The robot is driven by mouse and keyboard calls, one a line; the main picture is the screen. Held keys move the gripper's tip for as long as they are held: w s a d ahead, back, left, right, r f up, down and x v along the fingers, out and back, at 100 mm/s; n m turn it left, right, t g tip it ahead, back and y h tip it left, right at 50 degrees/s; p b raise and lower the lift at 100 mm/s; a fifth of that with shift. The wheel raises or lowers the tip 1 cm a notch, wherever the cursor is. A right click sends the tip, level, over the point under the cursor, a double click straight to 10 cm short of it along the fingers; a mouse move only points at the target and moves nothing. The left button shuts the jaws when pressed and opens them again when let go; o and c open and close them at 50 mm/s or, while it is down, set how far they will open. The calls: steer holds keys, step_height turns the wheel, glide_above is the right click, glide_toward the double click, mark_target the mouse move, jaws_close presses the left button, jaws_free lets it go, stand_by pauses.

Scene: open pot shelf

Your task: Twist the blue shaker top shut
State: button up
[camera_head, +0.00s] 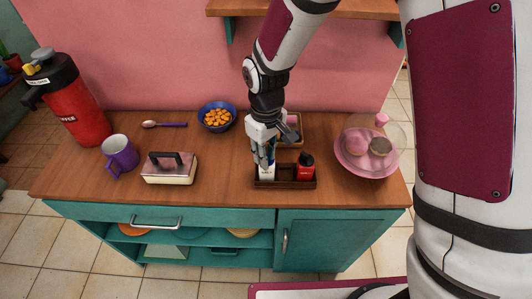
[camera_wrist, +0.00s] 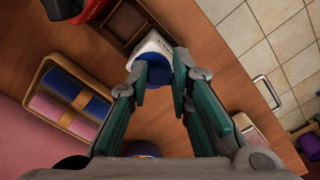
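The shaker (camera_head: 266,172) is a white bottle with dark lettering. It stands upright in the left part of a small dark wooden caddy (camera_head: 287,184). Its blue top (camera_wrist: 159,74) lies between my fingertips in the wrist view. My gripper (camera_head: 263,157) points down from above, and its green-padded fingers (camera_wrist: 160,76) sit close against both sides of the top, seemingly gripping it. In the head view my fingers hide most of the top. I cannot tell how tightly the top sits on the body.
A red bottle (camera_head: 305,167) with a black cap stands right beside the shaker. Behind is a small wooden tray (camera_head: 299,130). A blue bowl (camera_head: 217,117) of orange pieces, a butter dish (camera_head: 169,169), a purple mug (camera_head: 120,154) and a glass-domed pink plate (camera_head: 367,160) stand around.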

jaws_close()
steer(key=m, duration=0.1)
steer(key=m+p, duration=0.1)
steer(key=m, duration=0.2)
steer(key=shift+a+m, duration=0.25)
steer(key=shift+m, duration=0.05)
steer(key=shift+w+a+m+p, duration=0.15)
steer(key=shift+m+p, duration=0.75)
steer(key=shift+m, duration=1.1)
steer(key=shift+w+m, duration=0.1)
steer(key=shift+m, duration=0.2)
steer(key=shift+w+m+p, duration=0.15)
steer(key=shift+m+p, duration=0.7)
steer(key=shift+m, duration=1.25)
steer(key=shift+w+m+p, duration=0.15)
steer(key=shift+m+p, duration=0.2)
steer(key=shift+m, duration=0.85)
steer(key=shift+w+m+p, duration=0.1)
steer(key=shift+m+p, duration=0.25)
steer(key=shift+m, duration=0.85)
steer(key=o, duration=0.9)
jaws_free()
steer(key=shift+o, duration=0.2)
